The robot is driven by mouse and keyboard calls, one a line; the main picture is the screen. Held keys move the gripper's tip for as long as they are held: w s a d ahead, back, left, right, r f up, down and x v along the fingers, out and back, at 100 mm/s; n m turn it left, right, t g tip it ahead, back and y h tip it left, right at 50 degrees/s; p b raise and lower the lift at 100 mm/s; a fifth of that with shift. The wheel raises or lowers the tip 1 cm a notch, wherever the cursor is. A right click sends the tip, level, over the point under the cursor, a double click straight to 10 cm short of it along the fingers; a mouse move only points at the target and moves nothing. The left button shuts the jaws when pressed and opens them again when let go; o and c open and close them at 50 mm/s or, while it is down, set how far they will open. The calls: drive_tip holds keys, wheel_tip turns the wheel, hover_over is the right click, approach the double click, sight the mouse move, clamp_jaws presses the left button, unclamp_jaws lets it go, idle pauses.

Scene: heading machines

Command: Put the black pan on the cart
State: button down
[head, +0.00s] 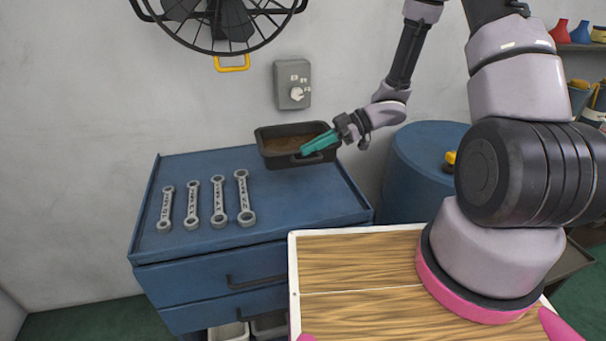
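The black pan (272,159) is a rectangular, deep pan with a brown inside. It is at the back right corner of a blue drawer unit (290,205), near the wall; I cannot tell if it rests fully on the top. My gripper (306,151) has teal fingers, which reach in from the right over the pan's front right rim. The fingers look close together, but whether they grip the rim is hidden at this angle. No cart is clearly recognisable; a low dark-edged surface (572,262) shows partly behind my arm at the right.
Several grey wrenches (218,203) lie on the left of the drawer unit's top. A blue barrel (425,150) stands right of it. A fan (222,22) and a grey switch box (292,84) are on the wall above. My wood-topped base fills the front right.

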wheel_tip(320, 180, down, 8)
drive_tip(key=shift+f, duration=0.25)
drive_tip(key=c, duration=1)
unclamp_jaws()
drive_tip(key=shift+f, duration=0.15)
drive_tip(key=shift+c, duration=0.2)
